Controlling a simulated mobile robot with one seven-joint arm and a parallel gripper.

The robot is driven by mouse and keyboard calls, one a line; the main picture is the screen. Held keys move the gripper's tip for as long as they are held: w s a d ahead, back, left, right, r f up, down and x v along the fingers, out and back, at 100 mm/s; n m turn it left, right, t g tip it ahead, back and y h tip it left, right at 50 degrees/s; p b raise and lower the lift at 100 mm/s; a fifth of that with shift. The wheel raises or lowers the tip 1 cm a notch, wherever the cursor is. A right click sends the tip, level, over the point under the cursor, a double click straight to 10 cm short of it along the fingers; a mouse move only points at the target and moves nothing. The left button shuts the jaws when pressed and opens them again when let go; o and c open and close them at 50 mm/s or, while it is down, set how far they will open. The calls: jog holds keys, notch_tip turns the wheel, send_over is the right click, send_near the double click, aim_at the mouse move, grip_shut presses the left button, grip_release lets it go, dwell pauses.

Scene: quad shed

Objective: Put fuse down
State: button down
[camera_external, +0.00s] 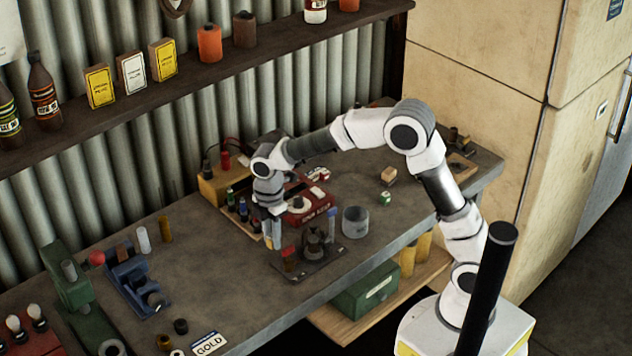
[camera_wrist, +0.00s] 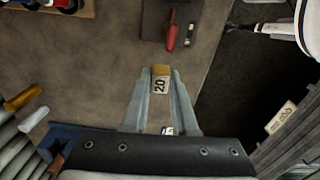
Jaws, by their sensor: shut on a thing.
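The fuse (camera_wrist: 160,84) is a small pale piece with a brass-coloured cap and the mark "20". It sits between the fingertips of my gripper (camera_wrist: 160,78) in the wrist view. My gripper (camera_external: 270,234) is shut on it and points down over the workbench (camera_external: 215,255) in the external view. The fuse is small there, and I cannot tell whether its lower end is clear of the bench. A dark flat plate (camera_external: 312,268) with a red piece lies just right of my gripper.
A grey cup (camera_external: 355,222) and a red box (camera_external: 308,203) stand beyond the plate. A wooden rack (camera_external: 218,185) with small bottles is behind my gripper. A blue vise-like tool (camera_external: 135,280) is to the left. Bare bench lies between it and my gripper.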

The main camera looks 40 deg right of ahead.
jog(key=w+d+m, duration=0.2)
jog(key=w+d, duration=0.5)
jog(key=d, duration=0.4)
jog(key=w+d+m, duration=0.3)
jog(key=w+d, duration=0.4)
jog(key=d, duration=0.4)
jog(key=s+d+m+p, duration=0.15)
jog(key=d+m, duration=0.35)
jog(key=d, duration=2.6)
jog(key=p, duration=0.1)
send_near(347, 166)
jog(key=shift+s+d+f, duration=0.3)
jog(key=shift+s, duration=0.2)
jog(key=shift+s+d+f, duration=0.25)
jog(key=shift+s+d, duration=0.05)
jog(key=shift+s, duration=0.2)
jog(key=shift+w+a+p, duration=0.1)
jog(key=shift+w+p, duration=0.2)
jog(key=shift+p, duration=0.2)
jog(key=shift+w+a+f+p, duration=0.5)
jog(key=shift+w+a+f, duration=0.05)
jog(key=shift+w+f, duration=0.1)
jog(key=shift+f, duration=2)
jog(key=shift+f, duration=0.1)
